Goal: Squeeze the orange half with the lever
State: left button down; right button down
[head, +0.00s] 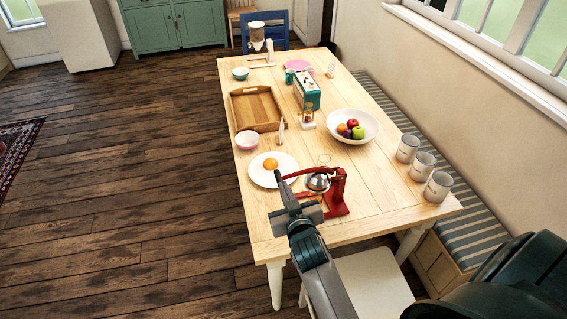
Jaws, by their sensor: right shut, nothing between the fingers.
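A red hand juicer (337,192) with a metal bowl or cone stands near the front of the wooden table. Its red lever (306,172) reaches out to the left. The orange half (270,163) appears to lie on a white plate (260,177) just left of the juicer. My right gripper (283,184) is shut and empty. In the picture its fingertips overlap the plate's right edge, close to the lever's outer end; I cannot tell whether they touch the lever. My left gripper is not in view.
Three pale mugs (438,187) line the table's right side. A white chair (375,285) stands at the front edge. The front right tabletop is clear.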

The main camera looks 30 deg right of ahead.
jog(key=shift+s+r, duration=0.15)
jog(key=shift+r, duration=0.25)
jog(key=shift+f, duration=0.1)
send_over(280, 179)
jog(key=s+a, duration=0.1)
jog(key=shift+s+a+f, duration=0.1)
jog(key=shift+f, duration=0.5)
jog(key=shift+s+a+f, duration=0.1)
jog(key=shift+f, duration=0.45)
notch_tip(280, 179, down, 3)
jog(key=shift+s+d+f+b, duration=0.1)
jog(key=shift+d+b, duration=0.05)
jog(key=shift+b, duration=0.75)
jog(key=shift+f+b, duration=0.4)
jog(key=shift+b, duration=0.1)
